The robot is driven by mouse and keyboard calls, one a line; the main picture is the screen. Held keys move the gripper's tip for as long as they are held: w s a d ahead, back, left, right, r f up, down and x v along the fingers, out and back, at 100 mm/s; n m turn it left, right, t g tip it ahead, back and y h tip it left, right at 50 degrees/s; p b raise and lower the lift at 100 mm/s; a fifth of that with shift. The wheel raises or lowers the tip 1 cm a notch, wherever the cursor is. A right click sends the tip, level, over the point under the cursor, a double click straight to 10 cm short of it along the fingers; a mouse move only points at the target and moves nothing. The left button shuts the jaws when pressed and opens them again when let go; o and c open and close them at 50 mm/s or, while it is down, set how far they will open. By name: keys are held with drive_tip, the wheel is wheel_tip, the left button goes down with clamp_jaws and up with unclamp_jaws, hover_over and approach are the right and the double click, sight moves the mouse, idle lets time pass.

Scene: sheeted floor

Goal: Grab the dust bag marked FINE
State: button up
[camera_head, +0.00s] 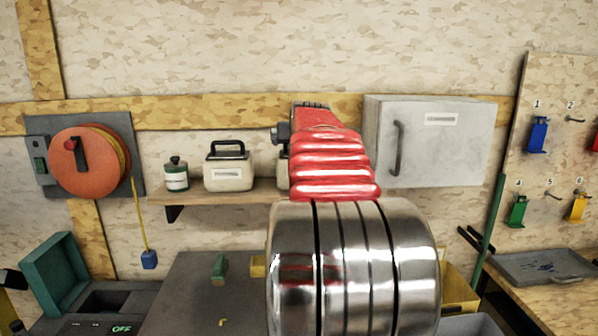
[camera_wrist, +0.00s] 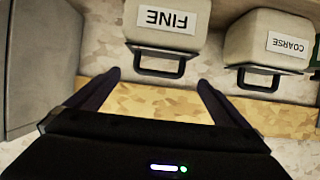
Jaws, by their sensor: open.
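The dust bag marked FINE (camera_wrist: 166,20) is a cream, box-like bag with a black handle, at the top middle of the wrist view, where its label appears upside down. My gripper (camera_wrist: 158,80) is open and empty, with its two dark fingers spread on either side of the handle in the picture. I see no contact with the bag. A similar bag marked COARSE (camera_wrist: 289,44) is to the right in the wrist view. In the head view my arm hides the gripper and nearly all of the FINE bag; only a sliver (camera_head: 283,178) shows at the arm's left edge.
The COARSE bag (camera_head: 228,173) stands on a wooden wall shelf (camera_head: 222,196), with a small green-and-white jar (camera_head: 176,174) to its left. A grey cabinet (camera_head: 450,150) is close on the right. An orange reel (camera_head: 85,160) hangs at the left.

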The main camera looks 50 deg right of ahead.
drive_tip(key=shift+x, duration=2.6)
drive_tip(key=shift+s+f, duration=0.1)
drive_tip(key=shift+f, duration=0.05)
drive_tip(key=shift+c, duration=0.5)
drive_tip(key=c, duration=1.7)
